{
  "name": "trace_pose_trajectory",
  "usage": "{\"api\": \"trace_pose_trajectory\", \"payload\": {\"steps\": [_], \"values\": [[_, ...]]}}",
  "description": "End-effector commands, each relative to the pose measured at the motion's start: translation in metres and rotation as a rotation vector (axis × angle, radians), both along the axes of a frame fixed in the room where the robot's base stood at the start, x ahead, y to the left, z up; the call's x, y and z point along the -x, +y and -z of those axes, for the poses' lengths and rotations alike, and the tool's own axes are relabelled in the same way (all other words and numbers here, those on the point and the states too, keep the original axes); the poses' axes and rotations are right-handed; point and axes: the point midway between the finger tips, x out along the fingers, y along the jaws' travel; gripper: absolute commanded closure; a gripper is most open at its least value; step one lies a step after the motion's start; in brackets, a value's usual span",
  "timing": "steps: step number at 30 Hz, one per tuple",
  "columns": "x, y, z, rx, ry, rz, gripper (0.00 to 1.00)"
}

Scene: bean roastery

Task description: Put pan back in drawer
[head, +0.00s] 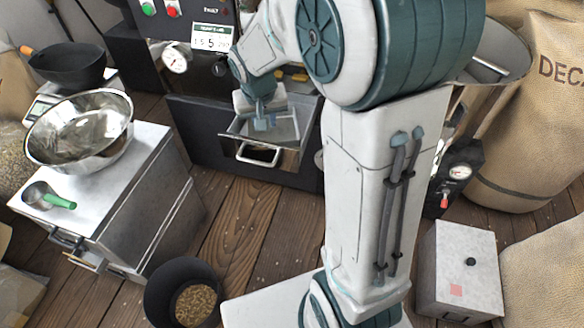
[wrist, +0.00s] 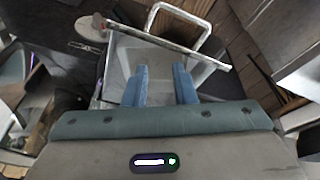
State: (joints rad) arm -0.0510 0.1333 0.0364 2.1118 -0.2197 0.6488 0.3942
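The drawer (head: 290,157) under the dark machine is pulled out, its bail handle facing front. A pale grey pan (head: 286,127) shows inside the drawer, partly hidden by my gripper; I cannot tell whether it rests fully on the drawer floor. My gripper (head: 264,122) points down over the left part of the drawer. In the wrist view the two blue fingers (wrist: 160,70) are apart with nothing seen clamped between them. The pale pan (wrist: 152,55) lies beyond and below the fingertips, behind the drawer's front edge (wrist: 170,45).
A white-topped cabinet (head: 130,160) at left carries a steel bowl (head: 80,130) and a green-handled scoop (head: 45,197). A black bucket of beans (head: 185,292) stands on the floor. A black pan-like bowl (head: 70,64) sits on a scale. A grey box (head: 458,268) and sacks are at right.

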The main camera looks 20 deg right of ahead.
Motion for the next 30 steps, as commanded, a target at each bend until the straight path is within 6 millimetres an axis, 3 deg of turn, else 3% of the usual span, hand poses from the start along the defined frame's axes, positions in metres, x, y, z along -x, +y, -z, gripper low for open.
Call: {"api": "trace_pose_trajectory", "payload": {"steps": [1, 6, 9, 13, 18, 30], "values": [[0.024, -0.003, -0.009, -0.002, 0.016, -0.012, 0.76], [0.102, -0.01, -0.023, -0.02, 0.09, -0.069, 0.76], [0.141, -0.01, -0.026, -0.039, 0.124, -0.103, 0.76], [0.179, -0.009, -0.025, -0.062, 0.158, -0.142, 0.76], [0.201, -0.007, -0.023, -0.078, 0.177, -0.167, 0.76], [0.203, -0.007, -0.023, -0.08, 0.18, -0.169, 0.76]]}}
